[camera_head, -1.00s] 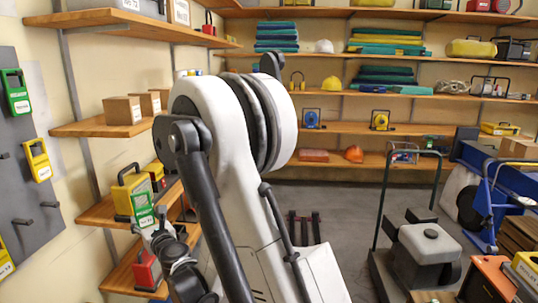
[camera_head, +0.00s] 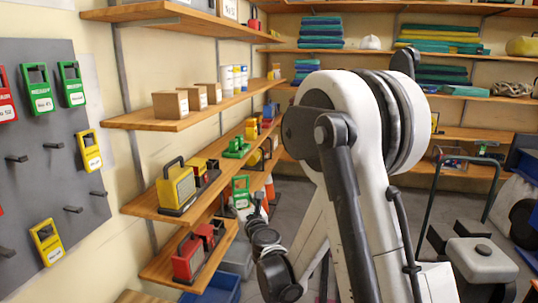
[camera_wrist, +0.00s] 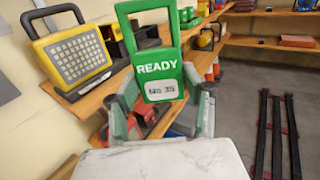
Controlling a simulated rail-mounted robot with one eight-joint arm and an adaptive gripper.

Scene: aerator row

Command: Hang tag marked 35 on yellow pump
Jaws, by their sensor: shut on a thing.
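A green tag (camera_wrist: 158,58) reads READY and No 35 in the wrist view, with an open loop at its top. My gripper (camera_wrist: 165,108) is shut on its lower part and holds it upright. In the head view the tag (camera_head: 241,190) is small, right of the shelf edge, with my gripper (camera_head: 252,216) below it. A yellow unit with a black handle and a grid front (camera_head: 177,187) stands on the middle shelf; it shows left of the tag in the wrist view (camera_wrist: 75,58). I cannot tell whether it is a pump. A smaller yellow unit (camera_wrist: 207,38) stands farther back.
A grey pegboard (camera_head: 50,150) on the left holds red, green and yellow tags, with several bare pegs. Red units (camera_head: 188,258) stand on the lower shelf. Cardboard boxes (camera_head: 170,104) line the shelf above. A cart (camera_head: 478,255) stands right; grey floor lies between.

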